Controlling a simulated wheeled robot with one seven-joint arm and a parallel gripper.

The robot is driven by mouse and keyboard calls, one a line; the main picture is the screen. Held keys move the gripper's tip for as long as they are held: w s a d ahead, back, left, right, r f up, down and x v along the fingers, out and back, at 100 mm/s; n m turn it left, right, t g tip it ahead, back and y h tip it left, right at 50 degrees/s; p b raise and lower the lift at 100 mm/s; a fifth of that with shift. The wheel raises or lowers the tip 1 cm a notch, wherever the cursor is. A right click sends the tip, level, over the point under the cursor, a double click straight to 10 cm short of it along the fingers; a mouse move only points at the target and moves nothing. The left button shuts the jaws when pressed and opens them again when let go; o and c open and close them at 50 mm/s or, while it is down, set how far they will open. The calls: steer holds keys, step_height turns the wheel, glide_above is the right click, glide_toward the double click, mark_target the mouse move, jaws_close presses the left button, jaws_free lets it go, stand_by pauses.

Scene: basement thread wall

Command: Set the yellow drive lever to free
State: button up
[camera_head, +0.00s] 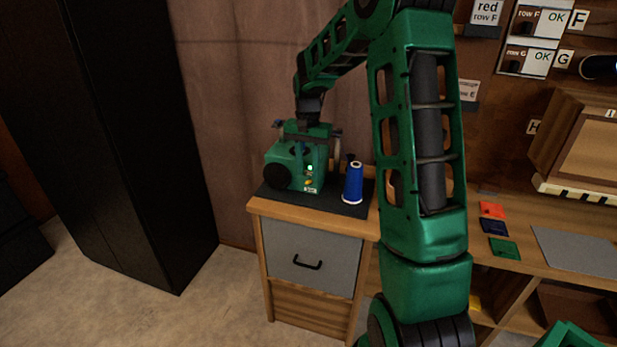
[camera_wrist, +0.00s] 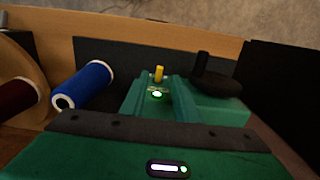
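The yellow drive lever (camera_wrist: 158,73) is a short upright yellow peg near the middle of the wrist view. In the head view it is a small yellow spot (camera_head: 308,181) on the front of the green machine (camera_head: 283,165). A label and a lit green lamp (camera_wrist: 157,94) sit close to the lever. My gripper (camera_wrist: 160,80) is over the machine, its two green fingers apart, with the lamp showing in the gap and the lever around the fingertips. I see no contact with the lever. The label is too small to read.
A blue spool (camera_head: 353,183) stands beside the machine on a dark mat (camera_head: 270,195) on the wooden cabinet. A black wheel or knob (camera_wrist: 215,85) is on the machine's other side. A dark red spool (camera_wrist: 18,95) shows at the wrist view's left. A tall black locker (camera_head: 140,130) stands left.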

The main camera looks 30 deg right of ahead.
mark_target(308, 176)
steer(key=shift+f, duration=1.7)
